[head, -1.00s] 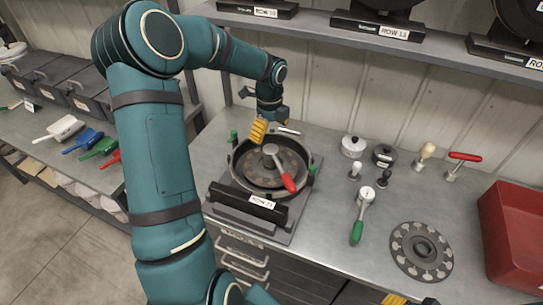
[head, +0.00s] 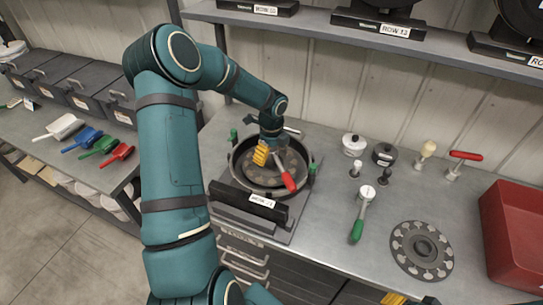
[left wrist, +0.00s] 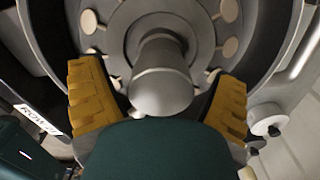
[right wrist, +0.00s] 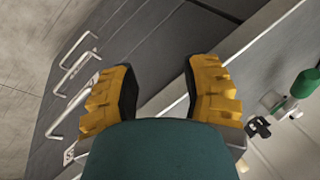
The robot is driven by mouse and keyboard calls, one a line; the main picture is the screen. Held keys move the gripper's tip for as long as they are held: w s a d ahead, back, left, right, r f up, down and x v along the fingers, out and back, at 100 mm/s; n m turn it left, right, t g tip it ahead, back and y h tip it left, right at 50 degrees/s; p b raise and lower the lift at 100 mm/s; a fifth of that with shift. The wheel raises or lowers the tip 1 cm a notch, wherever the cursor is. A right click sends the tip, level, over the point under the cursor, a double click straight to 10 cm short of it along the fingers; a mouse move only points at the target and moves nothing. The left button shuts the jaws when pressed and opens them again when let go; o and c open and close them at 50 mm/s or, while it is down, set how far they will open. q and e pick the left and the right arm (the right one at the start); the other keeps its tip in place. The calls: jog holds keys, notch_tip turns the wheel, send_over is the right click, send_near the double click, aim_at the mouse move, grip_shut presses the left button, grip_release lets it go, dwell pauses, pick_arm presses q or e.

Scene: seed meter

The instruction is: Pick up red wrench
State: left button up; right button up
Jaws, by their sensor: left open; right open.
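The red handle does not show there. My right gripper (right wrist: 160,90) is open and empty by the drawer front; its yellow tip (head: 395,299) shows at the head view's bottom edge.
A green-handled dial wrench (head: 361,216), a holed disc (head: 400,262) and a red bin (head: 515,235) are on the bench to the right. Small knobs and lidded pots, including a white one (head: 354,146), stand behind. A shelf (head: 330,32) runs above the bench.

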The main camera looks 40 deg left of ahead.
pick_arm(q)
jog(key=c, duration=1.4)
notch_tip(320, 180, up, 10)
jog(key=shift+r, duration=0.1)
